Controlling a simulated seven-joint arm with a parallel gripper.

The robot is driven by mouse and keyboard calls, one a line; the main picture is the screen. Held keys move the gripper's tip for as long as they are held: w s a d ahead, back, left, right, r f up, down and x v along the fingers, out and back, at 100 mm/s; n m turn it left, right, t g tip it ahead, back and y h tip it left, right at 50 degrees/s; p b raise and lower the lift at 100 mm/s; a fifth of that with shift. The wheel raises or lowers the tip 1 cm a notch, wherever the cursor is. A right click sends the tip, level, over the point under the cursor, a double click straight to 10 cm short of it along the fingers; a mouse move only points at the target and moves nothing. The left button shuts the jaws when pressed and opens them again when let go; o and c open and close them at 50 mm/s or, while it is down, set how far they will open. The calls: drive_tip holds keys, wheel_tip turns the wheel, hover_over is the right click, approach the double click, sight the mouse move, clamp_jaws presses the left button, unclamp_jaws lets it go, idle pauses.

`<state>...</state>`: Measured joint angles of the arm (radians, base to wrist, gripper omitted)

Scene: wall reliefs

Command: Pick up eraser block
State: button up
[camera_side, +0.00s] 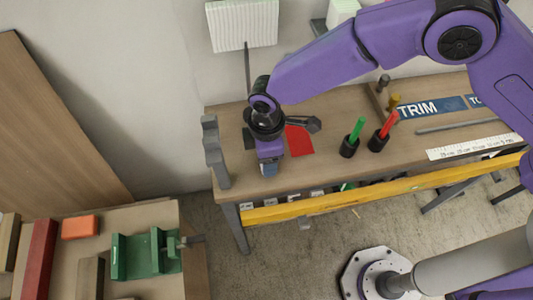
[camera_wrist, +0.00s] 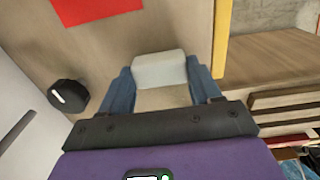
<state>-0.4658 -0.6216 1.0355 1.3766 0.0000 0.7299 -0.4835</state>
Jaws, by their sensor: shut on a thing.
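The pale grey-white eraser block (camera_wrist: 159,70) sits between the two blue fingers of my gripper (camera_wrist: 162,85) in the wrist view. The fingers are shut on its two sides. In the side view my gripper (camera_side: 269,167) points down at the left end of the wooden bench (camera_side: 325,172), close to its front edge. There the block is mostly hidden by the fingers. I cannot tell whether the block touches the bench top or is held just above it.
A red sheet (camera_side: 300,141) lies just right of my gripper. A grey post (camera_side: 215,152) stands at the bench's left end. Green-handled (camera_side: 353,136) and red-handled (camera_side: 385,131) tools stand further right. A yellow rail (camera_side: 370,187) runs along the front edge. A lower table holds a green fixture (camera_side: 146,255).

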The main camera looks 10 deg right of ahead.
drive_tip(key=shift+r, duration=0.35)
wheel_tip(320, 180, up, 2)
drive_tip(key=shift+r, duration=0.1)
drive_tip(key=s+d+r, duration=0.8)
drive_tip(key=d+r, duration=0.1)
drive_tip(key=d, duration=0.2)
drive_tip(key=shift+d+r, duration=0.2)
drive_tip(key=shift+r, duration=0.2)
